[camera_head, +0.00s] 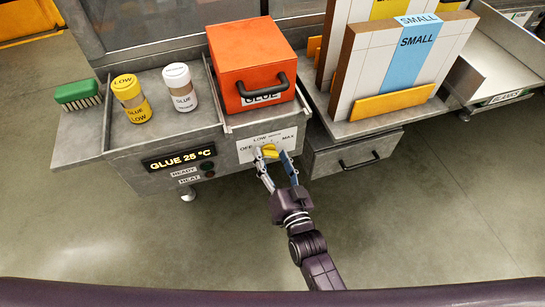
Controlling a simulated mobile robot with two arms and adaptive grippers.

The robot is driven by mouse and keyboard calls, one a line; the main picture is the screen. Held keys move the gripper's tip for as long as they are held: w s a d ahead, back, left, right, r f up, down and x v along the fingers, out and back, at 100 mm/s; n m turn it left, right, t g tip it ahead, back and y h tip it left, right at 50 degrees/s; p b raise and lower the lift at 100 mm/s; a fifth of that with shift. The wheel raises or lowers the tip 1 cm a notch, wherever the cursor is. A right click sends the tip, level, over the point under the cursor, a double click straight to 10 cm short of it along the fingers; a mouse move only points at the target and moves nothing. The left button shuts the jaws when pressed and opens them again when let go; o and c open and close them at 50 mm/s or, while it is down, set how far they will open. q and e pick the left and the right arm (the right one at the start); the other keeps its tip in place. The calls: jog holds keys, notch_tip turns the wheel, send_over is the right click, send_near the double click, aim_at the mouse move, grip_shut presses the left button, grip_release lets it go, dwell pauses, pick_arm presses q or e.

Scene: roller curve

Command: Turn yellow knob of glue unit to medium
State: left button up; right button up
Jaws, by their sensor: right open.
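The yellow knob (269,151) sits on the pale dial plate (246,158) on the front of the glue unit (130,166). The knob's exact pointing is partly hidden by the fingers. The display (180,160) reads GLUE 25 °C. My left gripper is not in view.
An orange box with a black handle (240,55) stands on the unit. A yellow LOW glue jar (131,99), a white glue jar (180,87) and a green brush (78,94) stand at the left. A drawer (352,155) is right of the dial. The floor in front is clear.

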jog(key=c, duration=1.2)
jog(key=shift+o, duration=0.2)
